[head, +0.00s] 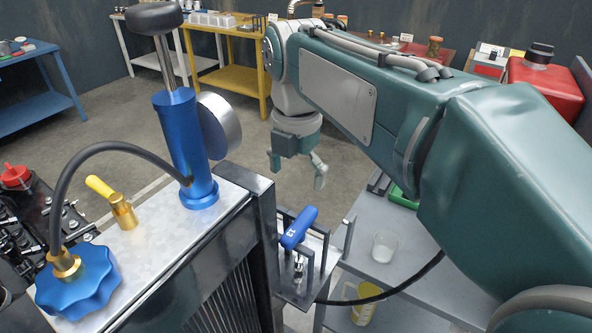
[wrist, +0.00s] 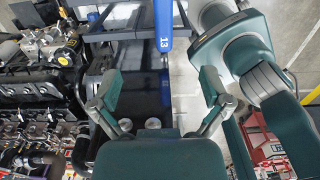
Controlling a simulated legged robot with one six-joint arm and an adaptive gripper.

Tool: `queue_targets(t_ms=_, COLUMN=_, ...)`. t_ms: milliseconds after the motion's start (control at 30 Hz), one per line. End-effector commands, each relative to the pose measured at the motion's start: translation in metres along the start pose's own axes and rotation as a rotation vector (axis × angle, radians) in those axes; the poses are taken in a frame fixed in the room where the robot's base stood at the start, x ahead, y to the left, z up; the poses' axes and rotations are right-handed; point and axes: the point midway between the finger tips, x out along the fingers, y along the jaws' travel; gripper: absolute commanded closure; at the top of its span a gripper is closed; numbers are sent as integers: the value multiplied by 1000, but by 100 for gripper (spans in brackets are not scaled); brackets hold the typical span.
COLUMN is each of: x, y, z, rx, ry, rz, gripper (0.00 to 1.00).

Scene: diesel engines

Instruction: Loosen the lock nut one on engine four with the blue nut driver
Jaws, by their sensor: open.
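The nut driver (head: 298,228) has a blue handle marked 13 and stands in a small metal rack beside the radiator in the head view. Its blue handle also shows at the top middle of the wrist view (wrist: 163,28). My gripper (head: 298,170) hangs empty behind and above the rack in the head view. In the wrist view my gripper (wrist: 161,90) has its two fingers spread wide, with the handle beyond the gap between them. Part of a dark engine (head: 18,235) shows at the left edge of the head view. I cannot make out lock nut one or an engine number.
A blue pump (head: 178,140) with a gauge stands on the radiator top (head: 150,240), hosed to a blue star knob (head: 80,285). A grey shelf table (head: 400,255) holds a clear cup (head: 385,246). Engine parts (wrist: 45,100) fill the wrist view's left. Open floor lies behind.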

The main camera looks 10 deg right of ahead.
Motion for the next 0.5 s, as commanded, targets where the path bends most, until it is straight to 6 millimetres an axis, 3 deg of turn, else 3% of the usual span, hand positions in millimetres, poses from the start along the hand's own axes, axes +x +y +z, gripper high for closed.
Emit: queue_targets(t_ms=500, x=42, y=-1, z=0, rx=4, ry=1, rz=-1, gripper=3)
